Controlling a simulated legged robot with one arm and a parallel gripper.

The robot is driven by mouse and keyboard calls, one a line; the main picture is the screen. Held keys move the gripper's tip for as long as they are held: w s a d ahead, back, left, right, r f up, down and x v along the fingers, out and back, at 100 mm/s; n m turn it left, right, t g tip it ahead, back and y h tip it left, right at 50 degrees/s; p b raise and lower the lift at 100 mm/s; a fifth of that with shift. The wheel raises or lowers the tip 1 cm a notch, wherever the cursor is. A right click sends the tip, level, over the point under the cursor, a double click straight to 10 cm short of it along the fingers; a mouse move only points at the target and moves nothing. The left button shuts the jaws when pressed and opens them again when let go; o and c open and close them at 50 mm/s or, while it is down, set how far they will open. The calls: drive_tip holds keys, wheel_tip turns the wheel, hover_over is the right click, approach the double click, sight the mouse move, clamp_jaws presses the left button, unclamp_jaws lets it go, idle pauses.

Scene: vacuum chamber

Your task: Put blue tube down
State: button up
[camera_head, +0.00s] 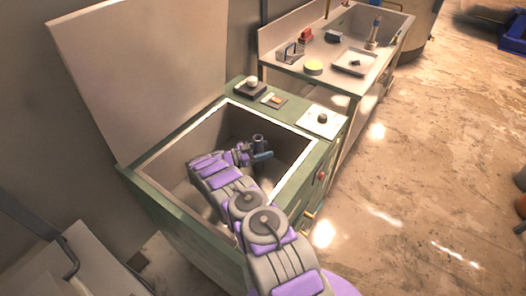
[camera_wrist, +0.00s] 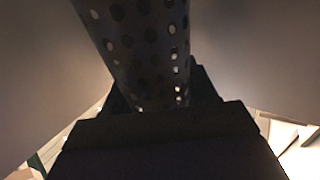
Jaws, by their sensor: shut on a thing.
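My gripper (camera_head: 250,155) is inside the open green chamber (camera_head: 160,180), above its floor. It is shut on a tube, the blue tube of the task (camera_wrist: 140,40), which looks dark and perforated with many small holes in the wrist view. The dark gripper body (camera_wrist: 160,135) fills the lower middle of that view and hides the tube's near end. In the head view the tube's upper end (camera_head: 258,140) shows small beside the fingers. A small blue piece (camera_head: 263,156) sticks out to the right there. I cannot tell whether the tube's lower end touches anything.
The chamber's lid (camera_head: 130,70) stands open at the left. Small fixtures sit on its back rim, and a white plate with a knob (camera_head: 322,120) is on the right. A sink bench (camera_head: 340,75) with a sponge (camera_head: 313,67) and a tray stands behind.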

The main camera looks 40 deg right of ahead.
drive_tip(key=shift+a+r, duration=0.15)
drive_tip(key=shift+f, duration=0.6)
drive_tip(key=o, duration=1.1)
drive_tip(key=shift+c, duration=0.2)
drive_tip(key=shift+r, duration=0.1)
drive_tip(key=shift+r, duration=0.4)
drive_tip(key=shift+w+a+r, duration=0.1)
drive_tip(key=shift+a, duration=0.1)
drive_tip(key=v, duration=0.7)
